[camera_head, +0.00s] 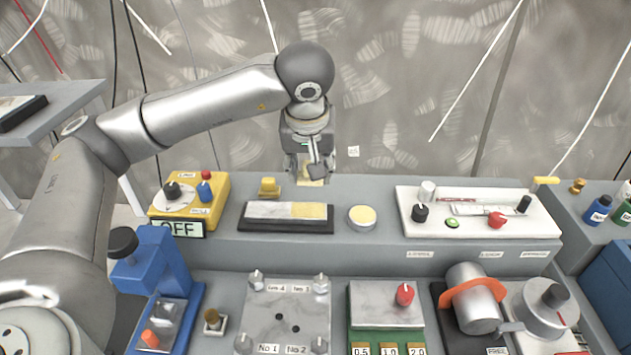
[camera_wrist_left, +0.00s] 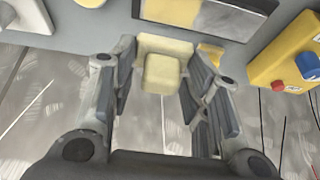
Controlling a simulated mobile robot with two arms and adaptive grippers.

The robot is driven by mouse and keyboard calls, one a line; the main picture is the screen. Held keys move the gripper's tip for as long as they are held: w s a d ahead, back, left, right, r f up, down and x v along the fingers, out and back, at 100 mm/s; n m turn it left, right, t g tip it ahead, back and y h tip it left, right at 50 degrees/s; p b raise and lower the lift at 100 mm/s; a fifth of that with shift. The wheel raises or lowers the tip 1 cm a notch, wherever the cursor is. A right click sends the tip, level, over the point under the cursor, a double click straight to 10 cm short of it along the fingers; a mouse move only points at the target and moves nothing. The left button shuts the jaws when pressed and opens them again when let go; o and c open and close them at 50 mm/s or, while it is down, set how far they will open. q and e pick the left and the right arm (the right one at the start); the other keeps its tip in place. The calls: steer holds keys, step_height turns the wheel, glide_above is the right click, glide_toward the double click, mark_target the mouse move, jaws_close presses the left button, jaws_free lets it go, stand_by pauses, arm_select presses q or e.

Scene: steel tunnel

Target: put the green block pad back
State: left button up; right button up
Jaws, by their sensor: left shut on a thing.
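My left gripper (camera_head: 311,172) is above the back edge of the grey bench, pointing down. It is shut on a pale yellow block-like piece (camera_wrist_left: 163,72), which shows between the fingers in the left wrist view. I see no green on this piece. A green-sided block with a pale marbled top (camera_head: 375,302) stands at the front middle of the bench. A red knob (camera_head: 405,294) is on its top, and yellow tags marked 0.5, 1.0 and 2.0 are at its front. My right gripper is in neither view.
A two-tone stone in a dark tray (camera_head: 285,227), a round cream-topped disc (camera_head: 362,217) and a yellow block (camera_head: 268,187) are near the gripper. A yellow switch box (camera_head: 217,190) stands left, a white tray (camera_head: 470,240) with small items right. Bare bench lies between disc and tray.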

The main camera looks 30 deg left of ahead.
arm_select(q)
steer(key=w+a+f+p, duration=0.1)
steer(key=w+a+f, duration=0.1)
steer(key=w, duration=0.2)
steer(key=p, duration=0.1)
glide_above(316, 193)
steer(key=f, duration=0.5)
steer(key=shift+s+d+f, duration=0.1)
steer(key=shift+s, duration=0.1)
steer(key=f, duration=0.1)
steer(key=f+p, duration=0.1)
steer(key=f, duration=0.1)
steer(key=shift+w, duration=0.3)
steer(key=shift+f, duration=0.45)
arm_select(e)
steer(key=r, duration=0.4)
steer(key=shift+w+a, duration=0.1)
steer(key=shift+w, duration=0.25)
arm_select(q)
steer(key=shift+f, duration=0.15)
steer(key=o, duration=0.9)
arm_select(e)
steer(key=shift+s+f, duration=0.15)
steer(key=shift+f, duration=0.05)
